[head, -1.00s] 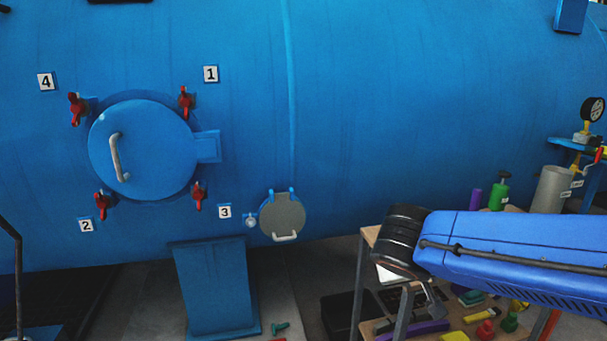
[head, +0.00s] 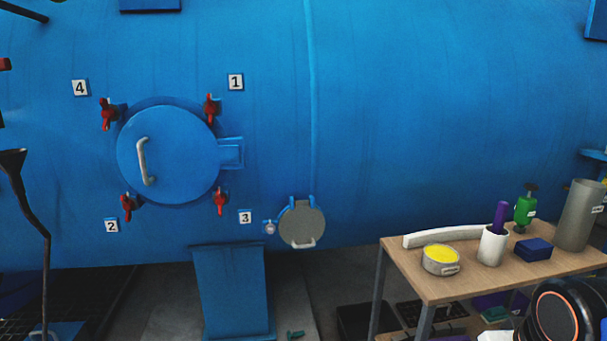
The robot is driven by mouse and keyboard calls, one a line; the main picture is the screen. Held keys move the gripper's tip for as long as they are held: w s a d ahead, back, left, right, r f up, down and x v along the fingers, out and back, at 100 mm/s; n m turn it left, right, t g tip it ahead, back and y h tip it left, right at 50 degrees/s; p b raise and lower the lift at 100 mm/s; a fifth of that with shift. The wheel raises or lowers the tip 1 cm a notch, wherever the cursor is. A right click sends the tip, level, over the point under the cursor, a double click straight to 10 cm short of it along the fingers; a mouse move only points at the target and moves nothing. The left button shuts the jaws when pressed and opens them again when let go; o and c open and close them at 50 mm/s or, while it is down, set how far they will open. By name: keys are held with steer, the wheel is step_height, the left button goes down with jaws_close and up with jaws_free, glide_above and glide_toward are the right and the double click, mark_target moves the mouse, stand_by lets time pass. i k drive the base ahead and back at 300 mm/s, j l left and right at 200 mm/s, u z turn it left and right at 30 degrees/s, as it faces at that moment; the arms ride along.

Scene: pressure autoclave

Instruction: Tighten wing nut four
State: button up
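Wing nut four (head: 107,114) is red and sits at the upper left of the round blue door (head: 180,155), just beside the label 4 (head: 80,88). The other red wing nuts sit by label 1 (head: 236,82), label 2 (head: 111,226) and label 3 (head: 245,217). The door is shut against the blue vessel and has a pale curved handle (head: 142,162). Only a dark round joint of my arm shows at the lower right corner. My gripper is out of view, far from the wing nut in the picture.
A blue pedestal (head: 232,295) stands below the door. A dark post (head: 45,240) rises at the left.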

mark_target(107, 113)
steer(key=j+u, duration=0.1)
steer(key=u, duration=1.35)
